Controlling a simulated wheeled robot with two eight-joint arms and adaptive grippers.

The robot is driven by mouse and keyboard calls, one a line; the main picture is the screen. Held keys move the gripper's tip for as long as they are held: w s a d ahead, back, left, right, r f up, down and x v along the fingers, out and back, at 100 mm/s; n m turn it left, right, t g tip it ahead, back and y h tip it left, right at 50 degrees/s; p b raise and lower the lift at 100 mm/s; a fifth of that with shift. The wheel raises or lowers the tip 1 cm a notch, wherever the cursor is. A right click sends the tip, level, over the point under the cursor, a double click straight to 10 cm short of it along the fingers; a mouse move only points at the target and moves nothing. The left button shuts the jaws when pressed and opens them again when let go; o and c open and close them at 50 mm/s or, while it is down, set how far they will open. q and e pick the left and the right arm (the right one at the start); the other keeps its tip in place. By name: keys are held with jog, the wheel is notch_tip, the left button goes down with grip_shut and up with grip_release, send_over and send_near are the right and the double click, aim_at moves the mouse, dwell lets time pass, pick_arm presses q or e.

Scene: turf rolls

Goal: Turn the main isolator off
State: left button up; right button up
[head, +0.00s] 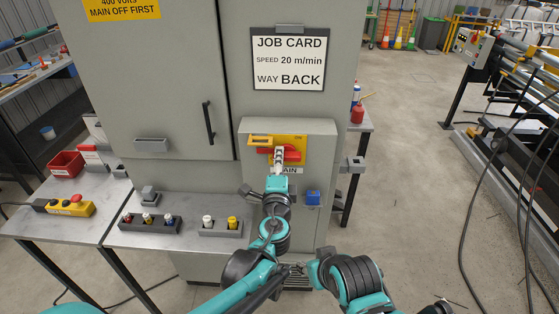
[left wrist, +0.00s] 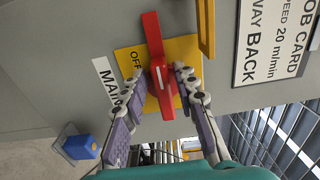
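The main isolator's red handle (head: 293,156) lies crosswise on a yellow plate (head: 302,142) on a grey box on the cabinet front. It also shows in the left wrist view (left wrist: 161,75), where "OFF" is readable on the plate beside it. A white "MAIN" label (head: 292,170) sits below the plate. My left gripper (head: 279,152) is at the handle and covers its middle in the head view. In the left wrist view its fingers (left wrist: 157,82) are spread, one on each side of the handle, with a gap on at least the left side. My right gripper is not visible.
A yellow bar (left wrist: 206,28) stands out near the plate. A blue block (head: 312,198) is low on the box. A bench with a button strip (head: 150,222) stands left. A job card (head: 288,62) hangs above. Black cables hang at right; floor is open between.

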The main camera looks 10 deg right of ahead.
pick_arm(q)
jog(key=shift+s, duration=0.1)
jog(key=v, duration=1.2)
jog(key=shift+a, duration=0.1)
jog(key=a+f+n+g+y, duration=0.2)
jog(key=a+f+n+y, duration=0.3)
jog(key=a, duration=0.6)
jog(key=a+f+n+g+y, duration=0.1)
jog(key=a+n+g+y, duration=0.15)
jog(key=a+n, duration=0.65)
jog(key=s+a+f+n+g+h, duration=0.1)
jog(key=s+a+f+n+g, duration=0.2)
jog(key=s, duration=0.3)
jog(key=s+a+f+n+g+h, duration=0.1)
jog(key=s+a+f+n+g, duration=0.2)
jog(key=s+a, duration=0.3)
jog(key=shift+s+a+f+n, duration=0.3)
jog(key=shift+s+f+n, duration=0.15)
jog(key=shift+s, duration=0.3)
